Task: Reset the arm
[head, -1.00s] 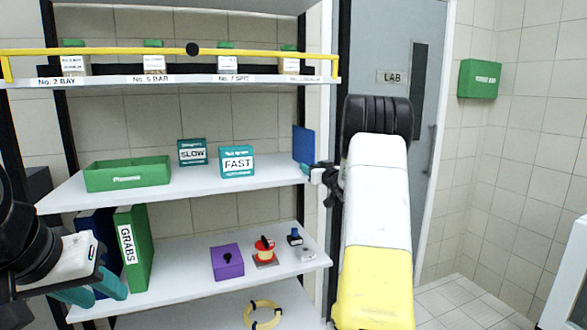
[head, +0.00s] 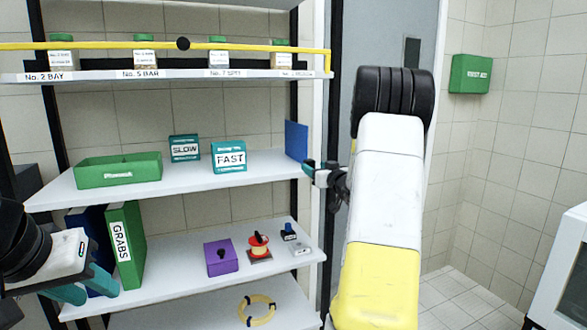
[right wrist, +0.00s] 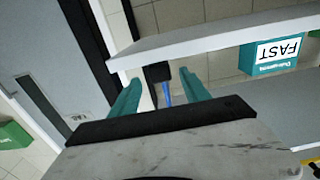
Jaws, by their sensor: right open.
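My right arm stands raised at the right of the shelving in the head view. Its gripper (head: 312,170) is beside the right end of the middle shelf, near a blue panel (head: 296,140). In the right wrist view the teal fingers (right wrist: 160,95) are spread apart, with nothing held between them. A narrow blue strip shows beyond them. My left gripper (head: 84,286) is at the lower left, in front of the lower shelf by the green GRABS binder (head: 127,246). Its teal fingers look apart, with nothing seen between them.
The middle shelf (head: 240,180) holds a green bin (head: 118,170), a SLOW box (head: 184,148) and a FAST box (head: 229,157). Below are a purple box (head: 221,257) and a red spool (head: 258,246). A yellow bar (head: 110,45) crosses the jar shelf. Floor at right is clear.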

